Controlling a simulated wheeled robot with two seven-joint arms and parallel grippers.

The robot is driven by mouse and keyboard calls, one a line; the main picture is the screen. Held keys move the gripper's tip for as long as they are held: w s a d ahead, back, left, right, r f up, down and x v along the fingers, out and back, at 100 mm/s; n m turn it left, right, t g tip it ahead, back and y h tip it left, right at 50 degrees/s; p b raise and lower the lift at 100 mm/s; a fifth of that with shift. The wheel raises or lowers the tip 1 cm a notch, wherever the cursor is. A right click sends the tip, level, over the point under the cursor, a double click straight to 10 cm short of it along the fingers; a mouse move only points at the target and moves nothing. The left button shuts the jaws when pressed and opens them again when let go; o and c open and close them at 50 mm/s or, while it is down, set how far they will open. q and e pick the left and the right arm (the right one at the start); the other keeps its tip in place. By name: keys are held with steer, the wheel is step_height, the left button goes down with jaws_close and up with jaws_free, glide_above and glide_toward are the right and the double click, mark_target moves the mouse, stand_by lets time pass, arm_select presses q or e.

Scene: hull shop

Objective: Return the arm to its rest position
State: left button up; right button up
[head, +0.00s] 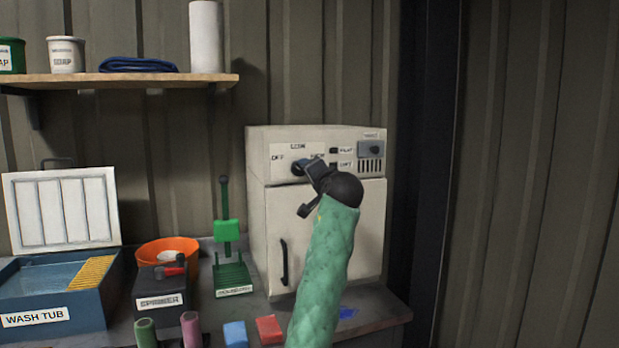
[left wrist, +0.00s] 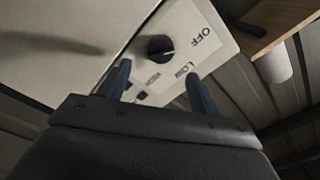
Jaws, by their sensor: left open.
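My left gripper (head: 306,190) is at the end of the green-sleeved arm, in front of the cream cabinet (head: 258,225). It is open and nothing shows between its fingers. In the head view it overlaps the upper front of the cabinet, close to the dark knob (head: 298,167). In the left wrist view the two blue-grey fingers (left wrist: 157,72) stand apart, and the round black knob (left wrist: 160,48) shows beyond their tips, apart from them. Labels OFF and LOW are printed around the knob. I cannot tell surely which label its pale mark points to. My right gripper is not in view.
On the bench stand a blue wash tub (head: 45,328), a black box (head: 160,303), an orange bowl (head: 150,252) and a green stand (head: 233,281). A red block (head: 269,329) and a blue block (head: 235,334) lie near the arm. A wooden shelf (head: 150,80) is above left.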

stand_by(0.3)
arm_select(q)
steer(key=s+a+n+g+h, duration=0.1)
steer(key=s+a+n+h, duration=0.1)
steer(key=s+n+h, duration=0.5)
steer(key=s+a+f+g+h, duration=0.1)
steer(key=s+a+f+g, duration=0.15)
steer(key=s+f, duration=0.7)
steer(key=s+a+f+m+g, duration=0.15)
steer(key=s+a+f, duration=0.3)
steer(key=f, duration=1.05)
steer(key=s+a+f+g+h, duration=0.1)
steer(key=s+a+f+g, duration=0.1)
steer(key=s+f, duration=0.8)
steer(key=s+a+f+g, duration=0.2)
steer(key=s+f+g, duration=0.2)
steer(key=s+f, duration=1.1)
steer(key=s+a+f+g+y, duration=0.1)
steer(key=s+a+f+g, duration=0.2)
steer(key=s+f, duration=1.3)
steer(key=shift+s+a+f+g+y, duration=0.25)
steer(key=shift+f+g+y, duration=0.1)
steer(key=shift+g, duration=0.15)
